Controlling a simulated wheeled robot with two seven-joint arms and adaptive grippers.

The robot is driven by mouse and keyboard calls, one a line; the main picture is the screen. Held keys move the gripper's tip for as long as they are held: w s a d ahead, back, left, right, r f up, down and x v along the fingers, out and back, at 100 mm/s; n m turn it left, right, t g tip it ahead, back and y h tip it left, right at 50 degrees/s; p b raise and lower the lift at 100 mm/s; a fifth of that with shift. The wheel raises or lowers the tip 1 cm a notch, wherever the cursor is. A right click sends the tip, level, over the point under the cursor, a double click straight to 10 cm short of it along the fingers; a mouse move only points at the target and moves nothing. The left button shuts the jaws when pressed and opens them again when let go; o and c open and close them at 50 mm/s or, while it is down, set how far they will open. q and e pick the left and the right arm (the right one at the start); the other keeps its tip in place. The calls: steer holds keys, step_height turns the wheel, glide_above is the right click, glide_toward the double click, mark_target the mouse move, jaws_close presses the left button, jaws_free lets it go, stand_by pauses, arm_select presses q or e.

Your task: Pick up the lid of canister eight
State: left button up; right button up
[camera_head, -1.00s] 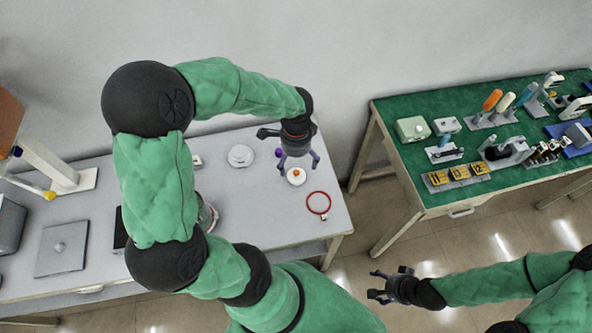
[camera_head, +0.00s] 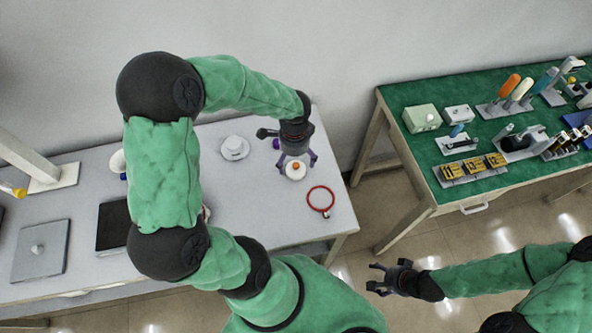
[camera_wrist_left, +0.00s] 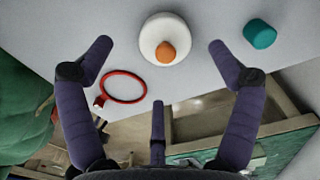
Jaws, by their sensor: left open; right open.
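A round white piece with an orange knob (camera_head: 295,171), which looks like a lid, is on the grey table near its right end. No number can be read on it, so I cannot tell if it belongs to canister eight. My left gripper (camera_head: 298,163) is open and empty, just above this piece. In the left wrist view the white piece (camera_wrist_left: 154,48) shows between and beyond the spread fingers of my left gripper (camera_wrist_left: 159,43), with no visible contact. My right gripper (camera_head: 386,280) is open and empty, in front of the tables, low right of centre.
A red ring (camera_head: 320,199) lies right of the white piece. A teal piece (camera_wrist_left: 260,34) shows in the left wrist view. A green-topped table (camera_head: 415,150) with tools stands right, beyond a gap.

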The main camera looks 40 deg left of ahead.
mark_target(295, 165)
arm_select(q)
steer(key=f+b, duration=0.1)
steer(key=f, duration=0.1)
steer(key=f+b, duration=0.1)
steer(key=f, duration=0.2)
steer(key=shift+w+a+f+b, duration=0.15)
steer(key=shift+w+f+b, duration=0.05)
steer(key=shift+f+b, duration=0.15)
steer(key=shift+r, duration=0.1)
steer(key=c, duration=1)
